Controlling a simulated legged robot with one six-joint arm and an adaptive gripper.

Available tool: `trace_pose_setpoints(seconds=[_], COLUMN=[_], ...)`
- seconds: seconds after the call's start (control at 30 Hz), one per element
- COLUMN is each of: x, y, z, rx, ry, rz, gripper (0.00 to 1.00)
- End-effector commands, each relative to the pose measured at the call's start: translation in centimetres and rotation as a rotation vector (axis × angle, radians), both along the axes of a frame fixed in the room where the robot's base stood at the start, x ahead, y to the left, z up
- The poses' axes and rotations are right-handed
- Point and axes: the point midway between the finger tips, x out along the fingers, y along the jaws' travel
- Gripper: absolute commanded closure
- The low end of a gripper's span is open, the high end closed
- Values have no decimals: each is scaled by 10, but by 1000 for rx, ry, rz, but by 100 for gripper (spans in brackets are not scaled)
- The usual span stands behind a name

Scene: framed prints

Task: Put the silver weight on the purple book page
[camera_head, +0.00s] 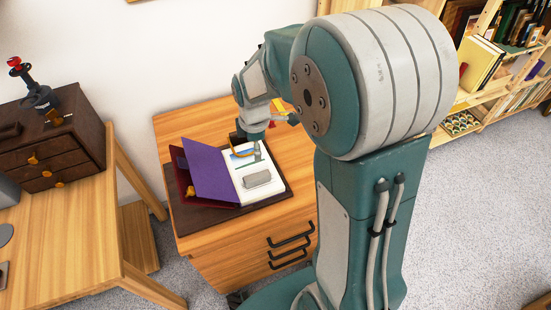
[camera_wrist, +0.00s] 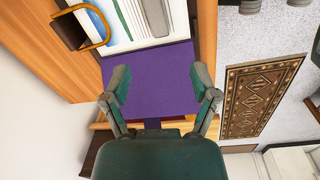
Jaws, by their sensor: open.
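The open book lies on a dark mat on a small wooden cabinet. Its purple page (camera_head: 212,173) is on the left in the head view and slopes up. The silver weight (camera_head: 257,180), a rounded grey block, lies on the white page (camera_head: 243,190) to the right. In the wrist view the purple page (camera_wrist: 160,80) fills the space beyond my gripper (camera_wrist: 162,84), whose two fingers are apart with nothing between them.
A dark holder with a brass loop (camera_wrist: 80,30) stands beside the book. A wooden desk (camera_head: 70,235) with a dark drawer box (camera_head: 55,145) is at left. A bookshelf (camera_head: 500,80) stands at right. A patterned rug (camera_wrist: 260,95) lies on the floor.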

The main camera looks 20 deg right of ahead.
Motion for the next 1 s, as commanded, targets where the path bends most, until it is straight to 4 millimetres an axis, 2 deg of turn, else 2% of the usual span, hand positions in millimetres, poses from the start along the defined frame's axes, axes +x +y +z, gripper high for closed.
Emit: trace_pose_setpoints(seconds=[0.03,0.2,0.5,0.7,0.8,1.0], x=[-8,-40,-111,-158,-174,-184], y=[0,0,0,0,0,0], z=[20,68,130,150,154,156], rx=[6,42,169,289,338,375], ry=[-34,-120,-261,-333,-352,-361], rz=[-73,-347,-836,-1141,-1248,-1330], gripper=[23,23,23,23,23,23])
